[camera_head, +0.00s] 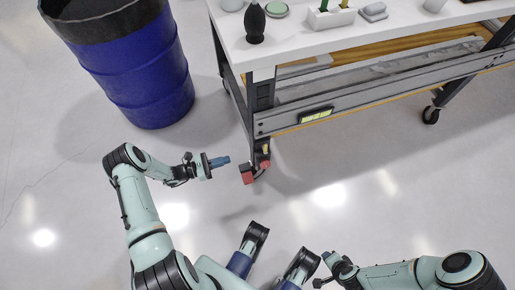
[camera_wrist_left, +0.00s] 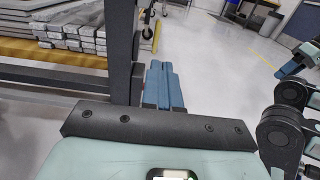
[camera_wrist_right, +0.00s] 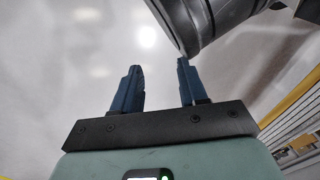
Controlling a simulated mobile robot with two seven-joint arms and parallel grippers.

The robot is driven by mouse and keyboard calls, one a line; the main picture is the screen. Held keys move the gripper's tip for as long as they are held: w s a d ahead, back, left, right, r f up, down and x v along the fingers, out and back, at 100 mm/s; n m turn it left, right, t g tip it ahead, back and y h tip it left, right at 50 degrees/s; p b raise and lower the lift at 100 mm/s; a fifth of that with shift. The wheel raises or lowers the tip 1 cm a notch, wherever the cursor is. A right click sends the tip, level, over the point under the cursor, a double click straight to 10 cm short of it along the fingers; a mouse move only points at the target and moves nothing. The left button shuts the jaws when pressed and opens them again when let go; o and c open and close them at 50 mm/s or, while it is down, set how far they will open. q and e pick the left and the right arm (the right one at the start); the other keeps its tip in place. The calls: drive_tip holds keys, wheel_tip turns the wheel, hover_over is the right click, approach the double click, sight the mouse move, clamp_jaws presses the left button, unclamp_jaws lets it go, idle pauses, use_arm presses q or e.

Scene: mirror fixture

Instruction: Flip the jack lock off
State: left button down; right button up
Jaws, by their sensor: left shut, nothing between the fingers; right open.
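The jack (camera_head: 262,160), with red parts and a small yellow part, is at the foot of the table's near leg. A red piece (camera_head: 248,177) sticks out at its lower left. Which part is the lock is too small to tell. My left gripper (camera_head: 229,160) is shut and empty, just left of the jack and apart from it, pointing right. In the left wrist view its blue fingers (camera_wrist_left: 159,65) are together beside the dark table leg (camera_wrist_left: 122,50); the jack is not clear there. My right gripper (camera_wrist_right: 158,68) is open and empty, low in the head view (camera_head: 328,255), far from the jack.
The white-topped table (camera_head: 400,30) bears a dark bottle (camera_head: 255,24) and several small items. A grey side rail (camera_head: 370,98) runs along its frame, with a caster (camera_head: 430,115) at right. A blue barrel (camera_head: 140,75) stands at left. The floor between is clear.

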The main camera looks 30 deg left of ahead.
use_arm(q)
drive_tip(key=shift+a+r, duration=0.15)
drive_tip(key=shift+a, duration=0.1)
drive_tip(key=shift+w+d, duration=0.1)
drive_tip(key=b, duration=0.2)
approach(265, 149)
drive_tip(key=x, duration=0.5)
drive_tip(key=shift+w+d+r, duration=0.1)
drive_tip(key=shift+w+r, duration=0.05)
drive_tip(key=shift+w, duration=0.25)
drive_tip(key=shift+w+d+r, duration=0.15)
drive_tip(key=shift+w, duration=0.25)
use_arm(e)
drive_tip(key=shift+g, duration=0.8)
drive_tip(key=shift+s+d+f, duration=0.2)
drive_tip(key=shift+s+f, duration=0.8)
drive_tip(key=shift+s, duration=0.1)
drive_tip(key=shift+s+d+f, duration=0.15)
drive_tip(key=shift+s+f, duration=0.8)
drive_tip(key=shift+s, duration=0.15)
drive_tip(key=shift+r, duration=0.1)
